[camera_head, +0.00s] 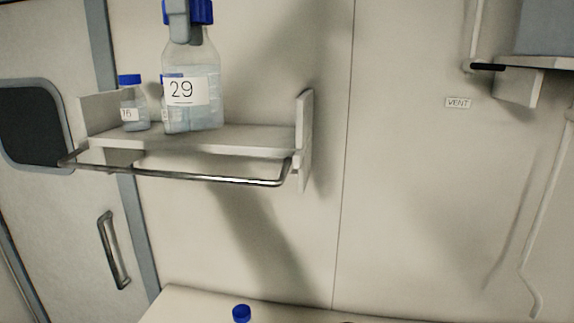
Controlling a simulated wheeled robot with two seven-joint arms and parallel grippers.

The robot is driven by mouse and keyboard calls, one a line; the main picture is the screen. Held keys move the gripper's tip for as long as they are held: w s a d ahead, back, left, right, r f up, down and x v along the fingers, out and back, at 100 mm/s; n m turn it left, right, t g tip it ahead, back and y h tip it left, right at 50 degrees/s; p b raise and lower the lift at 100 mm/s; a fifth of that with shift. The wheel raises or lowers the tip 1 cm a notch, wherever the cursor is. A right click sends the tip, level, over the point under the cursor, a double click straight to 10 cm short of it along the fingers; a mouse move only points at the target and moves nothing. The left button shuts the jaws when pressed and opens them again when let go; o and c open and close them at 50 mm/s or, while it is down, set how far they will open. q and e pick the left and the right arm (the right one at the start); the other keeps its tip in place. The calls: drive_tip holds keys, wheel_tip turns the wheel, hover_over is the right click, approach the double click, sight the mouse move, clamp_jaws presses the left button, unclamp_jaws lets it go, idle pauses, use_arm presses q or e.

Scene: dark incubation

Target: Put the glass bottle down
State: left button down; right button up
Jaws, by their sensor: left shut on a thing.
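A clear glass bottle labelled 29 (200,95) with a blue cap is upright in front of the wall shelf (250,138) or over it. I cannot tell whether its base touches the shelf board. My left gripper (184,24) shows only as a grey part at the bottle's cap, cut off by the top edge. It is shut on the bottle at the neck or cap. My right gripper is not in view.
A smaller blue-capped bottle labelled 16 (133,108) stands on the shelf's left. Another blue-capped bottle is mostly hidden behind bottle 29. A metal rail (200,178) runs along the shelf front. A blue cap (241,313) shows at the bottom. The shelf's right part is free.

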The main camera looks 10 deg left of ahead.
sight(202, 81)
use_arm(q)
wheel_tip(202, 81, down, 2)
drive_tip(key=shift+s+f+m, duration=0.1)
drive_tip(key=shift+s+m, duration=0.05)
drive_tip(key=shift+m, duration=1.15)
drive_tip(key=w+f, duration=0.2)
drive_tip(key=f, duration=0.1)
drive_tip(key=w+f, duration=0.1)
drive_tip(key=f, duration=0.1)
drive_tip(key=shift+a, duration=0.1)
drive_tip(key=w+f+m, duration=0.2)
drive_tip(key=f+m, duration=0.7)
drive_tip(key=f, duration=1.5)
drive_tip(key=w+f+m, duration=0.2)
drive_tip(key=f+m, duration=0.8)
drive_tip(key=f, duration=1.4)
drive_tip(key=shift+w+d+f, duration=0.2)
drive_tip(key=shift+w, duration=0.1)
